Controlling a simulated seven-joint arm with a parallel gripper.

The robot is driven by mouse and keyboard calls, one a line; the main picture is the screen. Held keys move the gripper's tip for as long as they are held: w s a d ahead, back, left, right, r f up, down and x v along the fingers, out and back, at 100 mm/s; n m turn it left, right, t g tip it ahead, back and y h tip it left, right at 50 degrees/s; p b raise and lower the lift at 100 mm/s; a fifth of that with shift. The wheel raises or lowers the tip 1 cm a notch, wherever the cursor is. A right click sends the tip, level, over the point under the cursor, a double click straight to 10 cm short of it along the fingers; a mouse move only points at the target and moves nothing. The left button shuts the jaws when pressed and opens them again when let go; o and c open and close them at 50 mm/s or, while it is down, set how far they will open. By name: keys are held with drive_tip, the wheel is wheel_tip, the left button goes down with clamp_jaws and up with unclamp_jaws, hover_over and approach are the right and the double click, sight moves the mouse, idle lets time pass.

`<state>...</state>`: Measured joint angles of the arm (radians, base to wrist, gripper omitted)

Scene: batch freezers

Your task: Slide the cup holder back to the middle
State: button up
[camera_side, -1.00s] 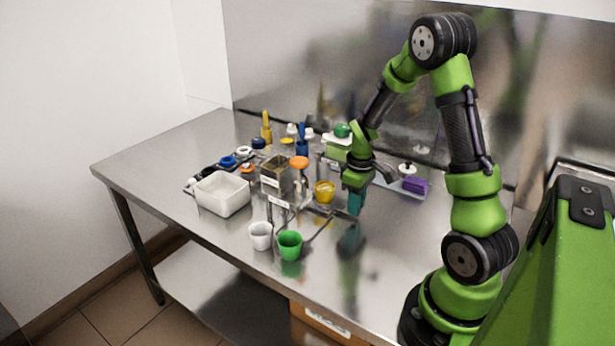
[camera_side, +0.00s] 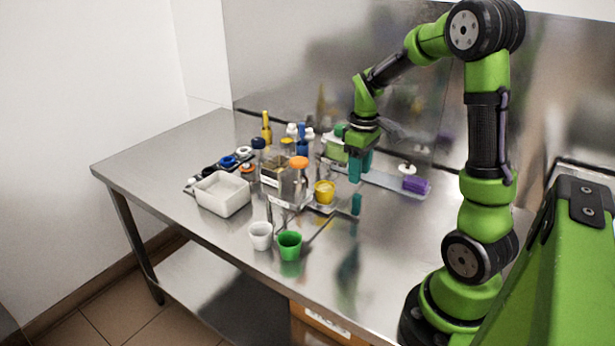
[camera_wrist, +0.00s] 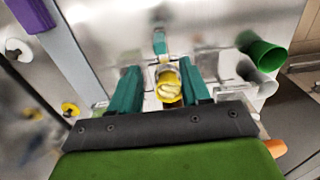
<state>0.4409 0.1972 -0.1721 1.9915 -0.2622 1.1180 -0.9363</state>
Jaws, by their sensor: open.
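The cup holder (camera_side: 342,208) is a flat metal slide with a teal grip (camera_side: 356,204) standing at its right end. A yellow cup (camera_side: 325,192) sits in it. In the wrist view the yellow cup (camera_wrist: 168,86) and the teal grip (camera_wrist: 160,43) show beyond my fingers. My gripper (camera_side: 359,180) is open and empty. It hangs above and behind the teal grip, clear of it. In the wrist view its two teal fingers (camera_wrist: 162,68) appear on either side of the cup in the picture; the height between them is hard to tell.
A white cup (camera_side: 260,235) and a green cup (camera_side: 289,245) stand near the front edge. A white tub (camera_side: 222,194) is at left. Several jars and bottles crowd behind. A purple block (camera_side: 415,184) lies on a strip at back right. The right front table is clear.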

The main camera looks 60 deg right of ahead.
wheel_tip(320, 180, up, 7)
drive_tip(key=shift+f, duration=0.2)
idle(0.3)
drive_tip(key=s+a+r+m+t+y, duration=0.1)
drive_tip(key=s+a+r+m+t, duration=0.1)
drive_tip(key=a, duration=0.9)
drive_tip(key=s+a+r+m+t+y, duration=0.1)
drive_tip(key=s+a+r+m+t, duration=0.1)
drive_tip(key=a, duration=1)
drive_tip(key=s+r+t, duration=0.1)
drive_tip(key=s+t, duration=0.1)
drive_tip(key=t, duration=0.1)
drive_tip(key=shift+a, duration=0.15)
